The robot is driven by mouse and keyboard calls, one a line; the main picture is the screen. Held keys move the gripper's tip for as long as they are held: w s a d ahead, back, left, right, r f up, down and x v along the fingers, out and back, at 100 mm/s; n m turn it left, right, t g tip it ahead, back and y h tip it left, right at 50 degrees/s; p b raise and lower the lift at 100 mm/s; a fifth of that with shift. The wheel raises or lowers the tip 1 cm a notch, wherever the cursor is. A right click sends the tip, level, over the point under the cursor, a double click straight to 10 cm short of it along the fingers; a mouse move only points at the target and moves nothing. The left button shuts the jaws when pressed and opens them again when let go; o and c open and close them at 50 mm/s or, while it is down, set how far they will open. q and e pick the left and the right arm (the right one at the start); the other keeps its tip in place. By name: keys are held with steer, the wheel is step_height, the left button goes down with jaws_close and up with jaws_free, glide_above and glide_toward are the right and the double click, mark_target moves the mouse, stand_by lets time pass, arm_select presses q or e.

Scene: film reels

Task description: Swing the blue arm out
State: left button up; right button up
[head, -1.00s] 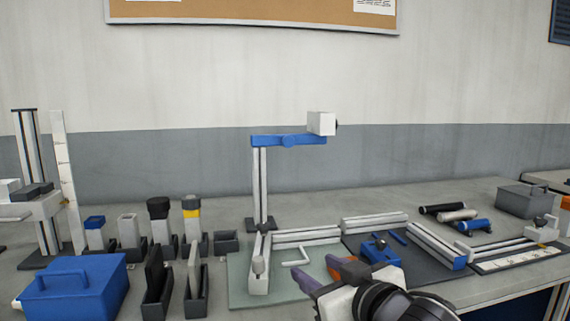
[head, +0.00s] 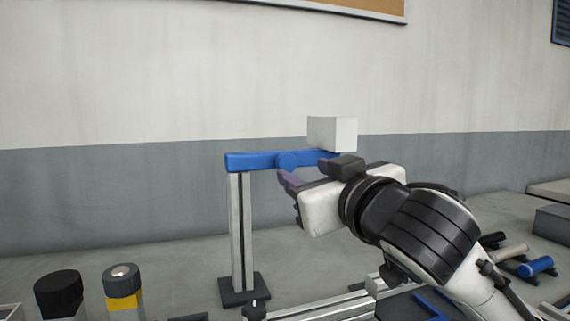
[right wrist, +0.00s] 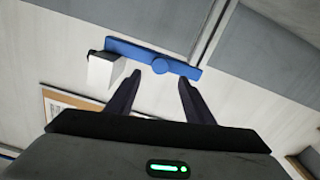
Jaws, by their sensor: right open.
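The blue arm (head: 262,162) lies level on top of a grey upright post (head: 241,235) and points to the right in the head view. A white block (head: 332,133) sits at its right end. My right gripper (head: 305,172) is open, just below and in front of the arm's right half, near its round blue knob (head: 288,160). In the right wrist view the blue arm (right wrist: 130,52) and its knob (right wrist: 161,67) show beyond the two dark fingertips (right wrist: 160,78), with nothing between them. Whether a finger touches the arm is unclear. My left gripper is out of view.
The post stands on a dark base on the bench. Dark and yellow-banded cylinders (head: 122,285) stand at the front left. Grey rails (head: 325,310) lie below my right arm. Black, white and blue tubes (head: 535,265) lie at the right.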

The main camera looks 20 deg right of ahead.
mark_target(288, 163)
steer(key=w, duration=0.8)
steer(key=shift+w+a, duration=0.2)
steer(key=shift+w, duration=0.1)
jaws_close()
